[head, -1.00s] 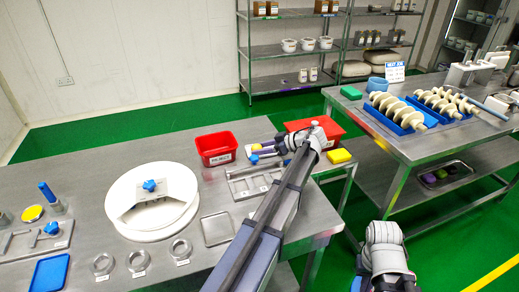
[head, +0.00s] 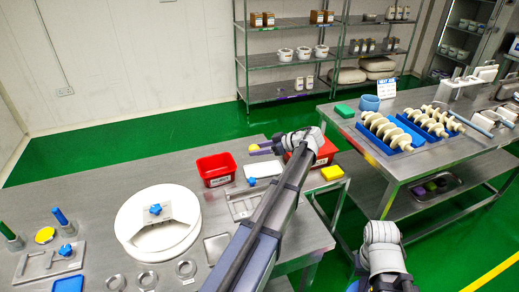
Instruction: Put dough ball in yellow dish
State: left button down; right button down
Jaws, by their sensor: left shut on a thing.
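My left gripper (head: 261,148) reaches leftward over the table with its purple fingers shut on a small yellowish ball, the dough ball (head: 254,148). The ball shows at the fingertips, above the back edge of the table. A round yellow piece (head: 45,235), which may be the yellow dish, is at the far left of the table, well apart from the gripper. A yellow block-like item (head: 331,172) lies at the table's right end. My right gripper is out of view; only part of that arm shows at the bottom.
A red bin (head: 216,169) and a white tray (head: 263,170) stand near the gripper. A second red container (head: 325,152) is partly behind my left arm. A large white round machine part (head: 157,222) fills the middle of the table. Metal rings (head: 146,280) lie in front.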

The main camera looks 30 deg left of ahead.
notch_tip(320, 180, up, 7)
jog(key=p, duration=0.6)
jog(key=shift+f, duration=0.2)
